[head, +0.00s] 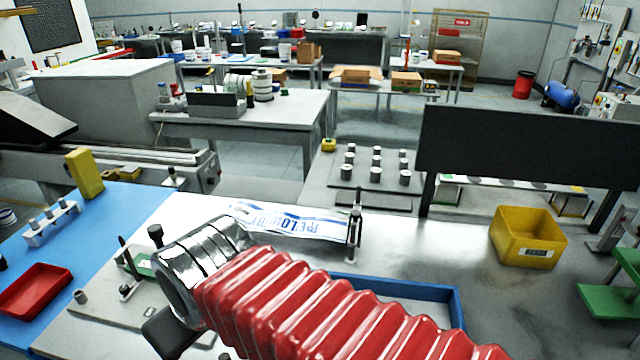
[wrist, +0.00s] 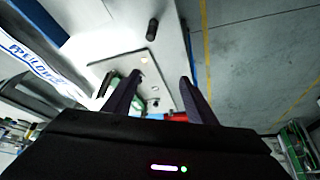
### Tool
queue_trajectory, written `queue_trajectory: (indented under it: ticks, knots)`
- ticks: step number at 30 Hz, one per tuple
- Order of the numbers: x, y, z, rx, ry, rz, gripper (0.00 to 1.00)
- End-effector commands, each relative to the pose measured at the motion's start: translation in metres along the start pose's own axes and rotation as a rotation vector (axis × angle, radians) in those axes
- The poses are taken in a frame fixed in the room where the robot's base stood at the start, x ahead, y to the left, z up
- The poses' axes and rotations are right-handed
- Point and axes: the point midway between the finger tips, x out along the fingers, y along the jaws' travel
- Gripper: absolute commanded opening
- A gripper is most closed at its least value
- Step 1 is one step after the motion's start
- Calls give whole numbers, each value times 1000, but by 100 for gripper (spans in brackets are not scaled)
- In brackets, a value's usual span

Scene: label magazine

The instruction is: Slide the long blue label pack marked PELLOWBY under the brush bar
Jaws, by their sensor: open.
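The long label pack (head: 295,222), white with blue bands and blue lettering, lies on the metal table, partly behind my arm. Its lettering is upside down in the head view. In the wrist view the pack (wrist: 42,62) runs along the left edge, left of my fingers. My gripper (wrist: 160,76) is open, its two dark fingers apart with nothing between them; in the head view its fingers are mostly hidden by my arm. A slim metal upright (head: 355,222) stands at the pack's right end; I cannot tell whether it belongs to the brush bar.
A blue-rimmed tray (head: 400,287) lies behind my arm. A yellow bin (head: 528,237) stands to the right, with clear tabletop between. A red tray (head: 35,290) lies on a blue surface at left. A dark panel (head: 520,150) stands at the table's far right.

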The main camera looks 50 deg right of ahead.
Motion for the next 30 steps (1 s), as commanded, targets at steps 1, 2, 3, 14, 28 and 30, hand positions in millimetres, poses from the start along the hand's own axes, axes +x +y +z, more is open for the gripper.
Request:
queue_trajectory:
  ticks: [1, 2, 3, 14, 28, 30]
  knots:
    - [-1, 6, -6, -6, -8, 5, 55]
    - [-1, 10, -9, -14, -14, 8, 57]
    - [-2, 15, -15, -23, -20, 13, 60]
    - [-6, 67, -65, -126, -109, 52, 85]
    - [3, 155, -116, -254, -230, 57, 98]
    - [5, 170, -121, -273, -248, 54, 98]
